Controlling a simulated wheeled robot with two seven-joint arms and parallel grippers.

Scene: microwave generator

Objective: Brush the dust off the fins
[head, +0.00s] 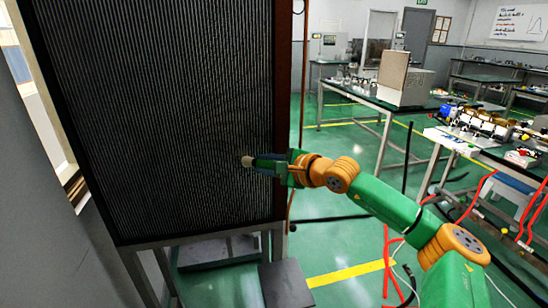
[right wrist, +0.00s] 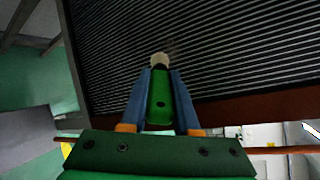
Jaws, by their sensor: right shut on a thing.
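The finned panel (head: 160,110) is a tall dark plate with many thin vertical ribs, set in a dark reddish-brown frame. In the right wrist view its fins (right wrist: 240,50) fill the upper right. My right gripper (head: 262,163) is at the panel's right part, shut on a brush. In the right wrist view the blue fingers (right wrist: 160,88) flank the brush's green body (right wrist: 160,105). Its pale tip (right wrist: 160,59) points at the fins and looks close to or touching them; I cannot tell which. A faint smudge near the tip may be dust. My left gripper is not in view.
The panel stands on a grey metal frame (head: 200,240) above a green floor. A grey wall is at left. Workbenches (head: 365,95) with equipment stand behind at right. Red hoses (head: 525,215) and cables hang and lie at right.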

